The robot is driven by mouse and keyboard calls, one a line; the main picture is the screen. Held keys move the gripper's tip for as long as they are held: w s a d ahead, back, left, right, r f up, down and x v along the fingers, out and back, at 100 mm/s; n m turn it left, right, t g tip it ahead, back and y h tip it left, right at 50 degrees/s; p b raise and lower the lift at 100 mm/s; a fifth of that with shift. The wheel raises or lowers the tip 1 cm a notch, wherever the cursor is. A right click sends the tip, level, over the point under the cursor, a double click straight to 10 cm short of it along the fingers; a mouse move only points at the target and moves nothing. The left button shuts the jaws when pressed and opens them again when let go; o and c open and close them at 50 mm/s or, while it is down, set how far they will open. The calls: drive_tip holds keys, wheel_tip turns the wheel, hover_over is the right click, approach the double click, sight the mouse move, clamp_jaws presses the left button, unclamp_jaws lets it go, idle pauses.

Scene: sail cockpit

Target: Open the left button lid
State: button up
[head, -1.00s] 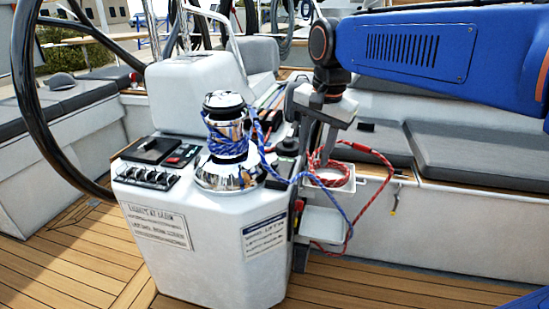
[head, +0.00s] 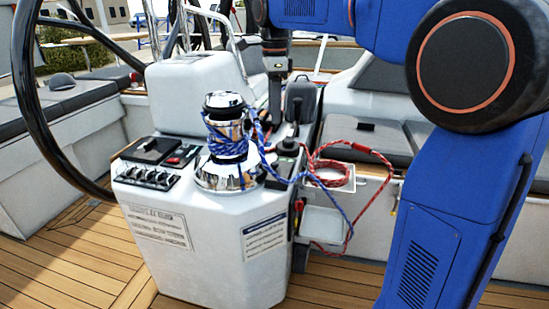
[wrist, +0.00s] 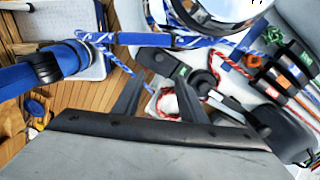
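My gripper (wrist: 158,100) is open, its two dark fingers apart with nothing held between them. In the head view it hangs from the blue arm behind and above the winch (head: 226,140), and its fingertips are hard to make out. A dark button panel (wrist: 160,62) with small green and red marks lies beyond the fingers in the wrist view, next to a round black cap (wrist: 206,80). In the head view a dark round fitting (head: 287,148) sits on the console right of the winch. I cannot tell for certain which part is the left button lid, or whether it is open.
A blue rope (head: 225,145) wraps the winch and crosses the wrist view. A red rope (head: 378,156) loops over a white pocket (head: 335,176) right of the console. A black steering wheel (head: 27,90) stands at left. Several labelled rope clutches (wrist: 275,85) show in the wrist view.

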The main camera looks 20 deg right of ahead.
sight(274, 163)
wheel_tip(274, 163, down, 16)
idle(0.6)
clamp_jaws()
